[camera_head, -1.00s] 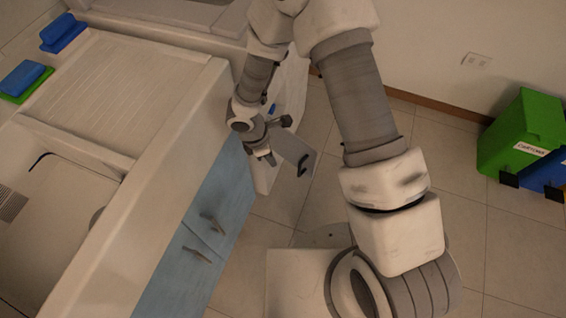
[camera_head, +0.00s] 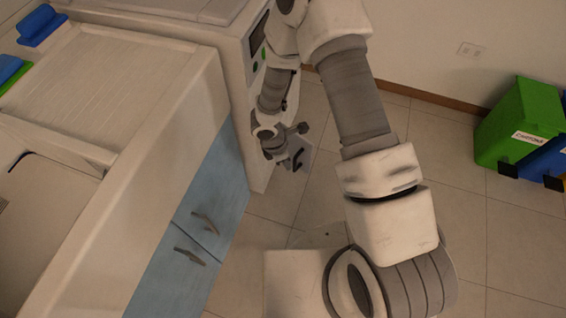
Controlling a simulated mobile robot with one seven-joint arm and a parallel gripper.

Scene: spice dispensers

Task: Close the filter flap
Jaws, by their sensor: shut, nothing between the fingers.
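The filter flap (camera_head: 304,149) is a small grey plate with a black handle, low on the front of the white appliance (camera_head: 262,172). It still stands out from the appliance front at an angle, and part of it is hidden behind my gripper. My gripper (camera_head: 284,161) is shut and empty, pointing down in front of the appliance. Its tip overlaps the left part of the flap in the picture; I cannot tell whether they touch.
A white counter with a ribbed drainboard (camera_head: 100,75) and blue cabinet doors (camera_head: 205,200) runs along the left. The appliance's dark panel (camera_head: 260,32) is beside my arm. Green (camera_head: 522,122) and blue (camera_head: 545,160) bins stand at right. Tiled floor between is clear.

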